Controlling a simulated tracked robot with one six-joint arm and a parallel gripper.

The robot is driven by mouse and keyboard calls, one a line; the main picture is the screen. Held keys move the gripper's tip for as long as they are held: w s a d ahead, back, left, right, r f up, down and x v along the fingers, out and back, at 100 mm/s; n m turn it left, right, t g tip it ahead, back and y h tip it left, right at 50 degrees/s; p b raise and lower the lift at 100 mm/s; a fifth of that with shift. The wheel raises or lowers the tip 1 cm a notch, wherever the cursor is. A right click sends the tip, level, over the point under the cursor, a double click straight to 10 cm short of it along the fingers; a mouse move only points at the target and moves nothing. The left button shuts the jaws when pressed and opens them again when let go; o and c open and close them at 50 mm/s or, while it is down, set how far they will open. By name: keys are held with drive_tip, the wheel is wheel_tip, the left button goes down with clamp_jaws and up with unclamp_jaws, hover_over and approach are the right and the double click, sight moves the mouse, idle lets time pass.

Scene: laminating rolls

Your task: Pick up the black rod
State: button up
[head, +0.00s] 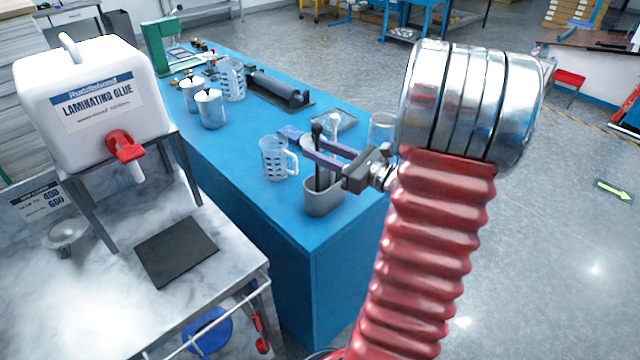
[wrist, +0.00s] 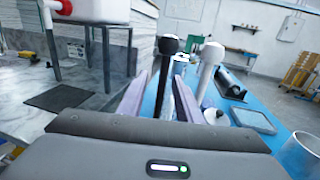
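The black rod (wrist: 163,85) has a round black knob on top and stands upright between the two fingers of my gripper (wrist: 160,78) in the wrist view. It also shows in the head view (head: 317,158), with its lower end inside a grey holder (head: 322,200) at the near end of the blue table. My gripper (head: 298,139) reaches leftward over the holder with its purple-grey fingers apart. The fingers lie on either side of the rod without visibly closing on it. A white rod (wrist: 206,70) with a white knob stands just right of the black rod, near the right finger.
A measuring jug (head: 275,158) stands left of the holder, and a clear beaker (head: 382,130) stands behind it. A flat tray (head: 336,119), a black roller (head: 278,92) and metal cans (head: 210,108) are farther back on the blue table (head: 240,185). The glue container (head: 95,105) is at left.

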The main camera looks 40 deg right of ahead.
drive_tip(key=x, duration=0.5)
drive_tip(key=shift+w+d+f, duration=0.1)
drive_tip(key=shift+d+f, duration=0.05)
drive_tip(key=shift+c, duration=0.3)
idle(0.3)
clamp_jaws()
idle(0.5)
